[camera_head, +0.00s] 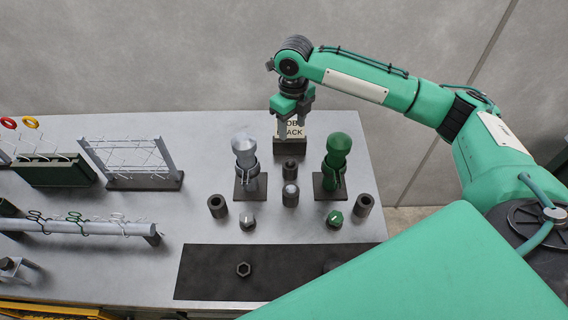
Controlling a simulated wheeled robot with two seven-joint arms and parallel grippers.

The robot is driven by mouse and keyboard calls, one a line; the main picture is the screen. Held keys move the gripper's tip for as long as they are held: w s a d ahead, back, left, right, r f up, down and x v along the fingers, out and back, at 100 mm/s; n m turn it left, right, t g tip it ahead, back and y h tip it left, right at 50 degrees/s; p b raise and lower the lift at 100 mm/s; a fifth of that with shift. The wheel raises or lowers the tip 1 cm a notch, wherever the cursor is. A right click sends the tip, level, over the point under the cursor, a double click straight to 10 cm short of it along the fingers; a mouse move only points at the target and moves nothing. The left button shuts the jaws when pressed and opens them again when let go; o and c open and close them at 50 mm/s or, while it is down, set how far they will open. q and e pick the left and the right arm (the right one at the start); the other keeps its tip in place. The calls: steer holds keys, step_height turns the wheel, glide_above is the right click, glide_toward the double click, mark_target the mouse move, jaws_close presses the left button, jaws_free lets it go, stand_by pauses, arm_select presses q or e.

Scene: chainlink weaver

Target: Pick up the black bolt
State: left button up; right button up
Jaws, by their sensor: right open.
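A dark hexagonal piece (243,269), which looks like the black bolt, sits on the black mat (205,262) at the front of the table. A second dark shape (330,266) is faint on the same mat, near my green arm body, and I cannot tell what it is. My right gripper (293,118) is open and empty. It points down at the back of the table, in front of a small sign, well behind and above the mat. My left gripper is not in view.
A grey clamp post (245,155) and a green clamp post (336,155) stand mid-table among several dark cylinders (217,206). A silver hex piece (247,222) and a green hex piece (333,219) lie in front. Racks with hooks (130,160) fill the left. The sign block (291,146) is at the back.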

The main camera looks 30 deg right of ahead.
steer(key=p, duration=0.2)
glide_above(290, 160)
steer(key=f, duration=0.7)
steer(key=shift+s+d, duration=0.2)
steer(key=shift+s, duration=0.05)
steer(key=shift+f, duration=0.35)
steer(key=shift+a+f+p, duration=0.1)
steer(key=shift+f+p, duration=0.3)
steer(key=shift+f, duration=0.1)
step_height(290, 160, down, 3)
steer(key=shift+w+a+f+p, duration=0.1)
steer(key=shift+w+f+p, duration=0.1)
steer(key=shift+p, duration=0.6)
steer(key=shift+f, duration=0.55)
steer(key=c, duration=1.1)
